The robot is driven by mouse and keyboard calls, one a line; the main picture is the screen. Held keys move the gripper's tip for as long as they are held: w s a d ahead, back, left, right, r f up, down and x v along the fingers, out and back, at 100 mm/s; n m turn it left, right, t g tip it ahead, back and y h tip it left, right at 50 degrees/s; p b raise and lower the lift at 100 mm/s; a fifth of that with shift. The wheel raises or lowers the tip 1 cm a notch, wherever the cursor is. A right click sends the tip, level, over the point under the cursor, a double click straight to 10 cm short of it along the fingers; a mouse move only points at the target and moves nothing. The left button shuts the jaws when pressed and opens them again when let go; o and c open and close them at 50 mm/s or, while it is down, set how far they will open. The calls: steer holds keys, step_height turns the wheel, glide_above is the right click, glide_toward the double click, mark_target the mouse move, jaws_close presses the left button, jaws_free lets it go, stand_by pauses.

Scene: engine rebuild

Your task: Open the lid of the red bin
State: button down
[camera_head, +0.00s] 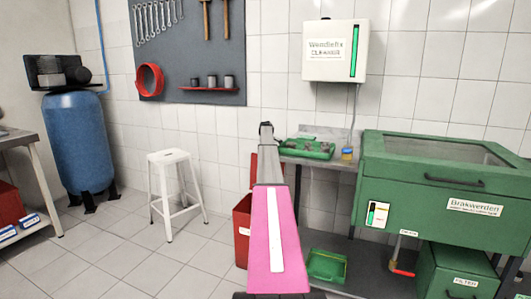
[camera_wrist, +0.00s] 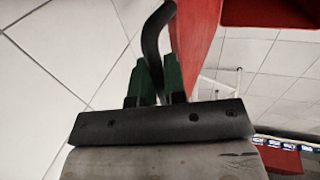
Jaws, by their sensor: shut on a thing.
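The red bin (camera_head: 241,232) stands on the floor beside the workbench, largely hidden behind my pink arm. A red panel (camera_head: 253,168), which looks like its lid, shows above the bin and stands up steeply; how far it is open is hard to tell. In the wrist view, my gripper (camera_wrist: 158,65) has its two green fingers shut on a black curved handle (camera_wrist: 152,38). The handle runs up to the red lid (camera_wrist: 198,35) just right of the fingers. Another red part, probably the bin (camera_wrist: 270,12), shows at the top right. My gripper's fingers are hidden in the head view.
A white stool (camera_head: 177,190) stands left of the bin. The workbench (camera_head: 335,168) with a green tray (camera_head: 306,149) is to the right, beside a green parts washer (camera_head: 440,185). A blue tank (camera_head: 78,145) stands far left. The tiled floor between stool and bin is clear.

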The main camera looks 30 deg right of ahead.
steer(key=c, duration=1.2)
jaws_free()
steer(key=shift+r, duration=0.1)
steer(key=v, duration=1)
steer(key=shift+s+r, duration=0.15)
steer(key=shift+r, duration=0.15)
